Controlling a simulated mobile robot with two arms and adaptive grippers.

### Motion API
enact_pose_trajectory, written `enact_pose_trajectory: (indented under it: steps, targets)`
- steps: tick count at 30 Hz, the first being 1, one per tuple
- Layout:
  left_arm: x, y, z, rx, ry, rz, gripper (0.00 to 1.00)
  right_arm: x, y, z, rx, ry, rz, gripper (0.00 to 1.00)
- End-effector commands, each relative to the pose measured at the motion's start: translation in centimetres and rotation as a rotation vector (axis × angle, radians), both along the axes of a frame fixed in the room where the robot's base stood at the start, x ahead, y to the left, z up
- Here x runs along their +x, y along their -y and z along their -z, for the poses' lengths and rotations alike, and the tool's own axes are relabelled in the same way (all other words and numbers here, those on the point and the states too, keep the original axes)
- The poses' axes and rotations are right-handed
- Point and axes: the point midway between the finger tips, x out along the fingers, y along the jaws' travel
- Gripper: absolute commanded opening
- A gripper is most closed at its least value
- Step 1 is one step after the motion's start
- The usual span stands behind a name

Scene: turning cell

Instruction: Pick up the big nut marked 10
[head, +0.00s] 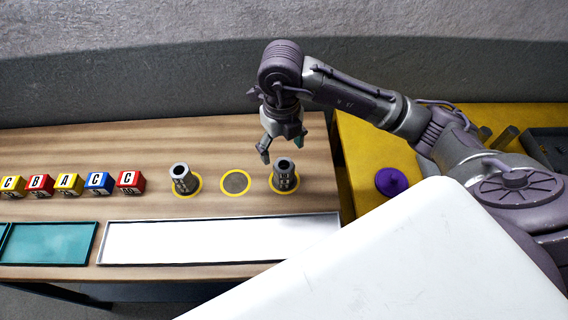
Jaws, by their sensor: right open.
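Two grey, upright, hollow cylinders with dark markings on their sides stand on the wooden table. One cylinder (181,180) stands on the left yellow-ringed spot. The other cylinder (284,176) stands on the right yellow-ringed spot. The markings are too small to read, so I cannot tell which, if either, is the big nut marked 10. My right gripper (279,150) is open and empty, pointing down just above and behind the right cylinder. I cannot tell whether its fingers touch it. My left gripper is out of view.
The middle yellow-ringed spot (235,182) is empty. Lettered blocks (69,184) stand in a row at left. A white tray (200,240) and a teal tray (48,243) lie in front. A purple piece (391,181) sits on the yellow surface (362,150) at right.

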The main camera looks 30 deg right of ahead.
Motion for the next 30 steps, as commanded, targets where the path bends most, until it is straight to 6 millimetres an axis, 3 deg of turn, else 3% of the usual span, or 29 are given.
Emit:
enact_pose_trajectory:
  steps: [5, 9, 15, 21, 30]
  targets:
    - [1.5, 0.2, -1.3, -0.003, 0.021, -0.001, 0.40, -0.3, 0.1, 1.3, -0.001, -0.005, 0.001, 0.77]
    - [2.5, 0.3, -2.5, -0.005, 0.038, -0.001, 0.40, -0.4, 0.1, 3.6, -0.001, -0.005, 0.001, 0.77]
    - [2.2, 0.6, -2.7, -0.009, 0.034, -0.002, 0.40, -0.3, 0.1, 5.4, 0.000, -0.001, 0.000, 0.77]
    - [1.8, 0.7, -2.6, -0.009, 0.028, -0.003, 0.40, -0.3, 0.1, 5.4, 0.000, 0.000, 0.000, 0.75]
    - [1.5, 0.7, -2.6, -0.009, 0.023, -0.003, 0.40, -0.3, 0.1, 5.4, 0.000, 0.001, 0.000, 0.25]
